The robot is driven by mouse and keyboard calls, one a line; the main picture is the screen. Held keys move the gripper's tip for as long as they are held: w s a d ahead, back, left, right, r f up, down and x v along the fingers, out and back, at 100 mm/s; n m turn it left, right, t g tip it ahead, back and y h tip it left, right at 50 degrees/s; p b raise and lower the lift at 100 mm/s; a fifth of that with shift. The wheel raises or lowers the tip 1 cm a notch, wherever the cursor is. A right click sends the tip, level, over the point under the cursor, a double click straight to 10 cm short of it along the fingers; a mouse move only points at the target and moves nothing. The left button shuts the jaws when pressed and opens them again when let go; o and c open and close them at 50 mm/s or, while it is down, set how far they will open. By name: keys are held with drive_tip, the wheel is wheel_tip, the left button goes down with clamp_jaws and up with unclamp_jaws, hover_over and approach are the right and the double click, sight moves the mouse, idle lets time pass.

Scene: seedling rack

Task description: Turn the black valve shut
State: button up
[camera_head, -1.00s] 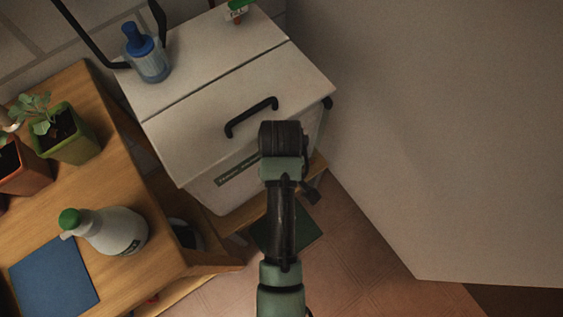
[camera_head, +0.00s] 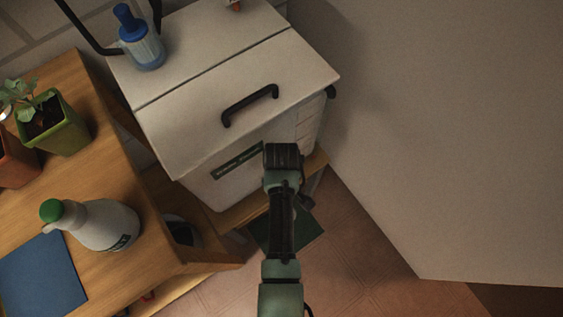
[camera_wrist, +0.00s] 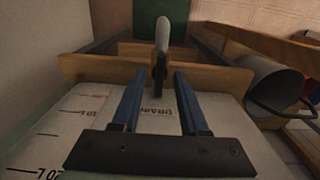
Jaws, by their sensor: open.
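The black valve (camera_wrist: 160,72) shows in the wrist view at the front of the white tank, above the word "DRAIN". Its lower part is a dark upright piece, and a pale grey rounded piece rises above it. My gripper (camera_wrist: 161,76) is open, with its two blue fingers either side of the valve's dark part. I see gaps between the fingers and the valve and cannot make out any contact. The white tank (camera_head: 235,85) with a black lid handle stands at centre in the head view.
A wooden bench (camera_head: 150,215) at left bears a spray bottle (camera_head: 100,225), potted seedlings (camera_head: 55,125) and a blue mat (camera_head: 40,275). A blue-capped bottle (camera_head: 140,38) stands on the tank. A wooden ledge (camera_wrist: 210,75) crosses behind the valve. A pale wall (camera_head: 440,130) fills the right.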

drive_tip(key=shift+f, duration=0.1)
clamp_jaws()
drive_tip(key=shift+m, duration=0.3)
drive_tip(key=m+p, duration=0.3)
drive_tip(key=shift+r, duration=0.2)
drive_tip(key=m+p, duration=0.2)
drive_tip(key=m, duration=0.3)
drive_tip(key=m+p, duration=0.1)
drive_tip(key=m, duration=0.3)
drive_tip(key=shift+f, duration=0.1)
drive_tip(key=m+p, duration=0.1)
drive_tip(key=m, duration=0.4)
drive_tip(key=shift+f+m, duration=0.1)
drive_tip(key=shift+m, duration=0.2)
idle(0.3)
